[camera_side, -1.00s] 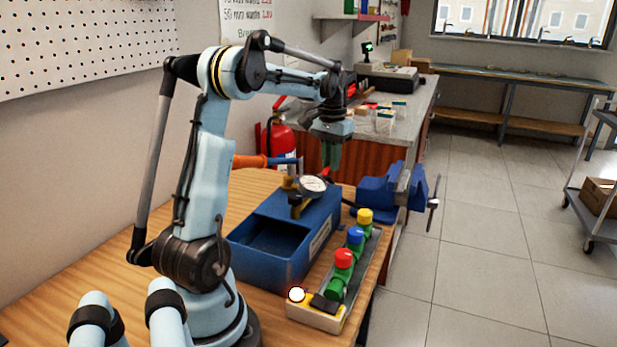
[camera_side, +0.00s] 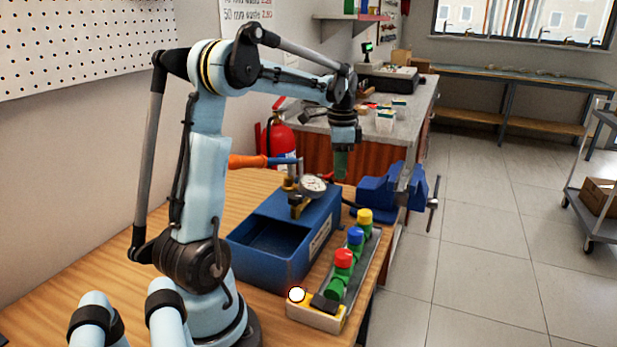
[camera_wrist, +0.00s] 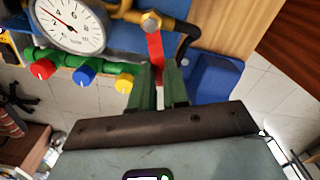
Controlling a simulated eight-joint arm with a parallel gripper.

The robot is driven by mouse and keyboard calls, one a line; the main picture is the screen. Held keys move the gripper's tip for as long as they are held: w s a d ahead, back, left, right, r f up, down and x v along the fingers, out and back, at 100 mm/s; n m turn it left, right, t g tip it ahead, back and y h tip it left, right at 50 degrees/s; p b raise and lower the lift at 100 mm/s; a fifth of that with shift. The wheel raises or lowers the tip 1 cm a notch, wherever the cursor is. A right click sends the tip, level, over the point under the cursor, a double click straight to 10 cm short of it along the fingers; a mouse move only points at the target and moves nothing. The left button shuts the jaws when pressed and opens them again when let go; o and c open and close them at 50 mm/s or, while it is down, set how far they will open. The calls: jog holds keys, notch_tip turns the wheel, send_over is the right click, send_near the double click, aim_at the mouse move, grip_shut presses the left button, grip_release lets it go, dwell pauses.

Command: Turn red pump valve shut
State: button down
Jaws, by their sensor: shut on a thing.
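The blue pump box (camera_side: 315,240) stands on the wooden bench with a round dial gauge (camera_side: 313,184) and brass fittings on it. In the wrist view the red valve lever (camera_wrist: 155,45) runs from a brass pivot (camera_wrist: 150,22) down between my green fingers. It lies roughly across the yellow pipe. My gripper (camera_side: 341,170) is at the far right end of the box; it also shows in the wrist view (camera_wrist: 157,75), shut on the lever's free end.
A strip with red (camera_side: 343,258), blue (camera_side: 356,235) and yellow (camera_side: 365,216) knobs and a lit button (camera_side: 296,294) lies before the box. A blue vise (camera_side: 380,192) is close right of my gripper. An orange-handled pump lever (camera_side: 250,161) sticks out left.

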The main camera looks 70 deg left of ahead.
jog(key=shift+s+d+m, duration=0.25)
jog(key=shift+d+m, duration=0.15)
jog(key=shift+m, duration=0.75)
jog(key=shift+s+d+m, duration=0.2)
jog(key=shift+d+m, duration=0.2)
jog(key=shift+m, duration=0.75)
jog(key=c, duration=1.1)
grip_release()
jog(key=shift+s+r, duration=0.1)
jog(key=shift+r, duration=0.05)
notch_tip(320, 180, up, 12)
jog(key=shift+f, duration=0.1)
jog(key=shift+d, duration=0.1)
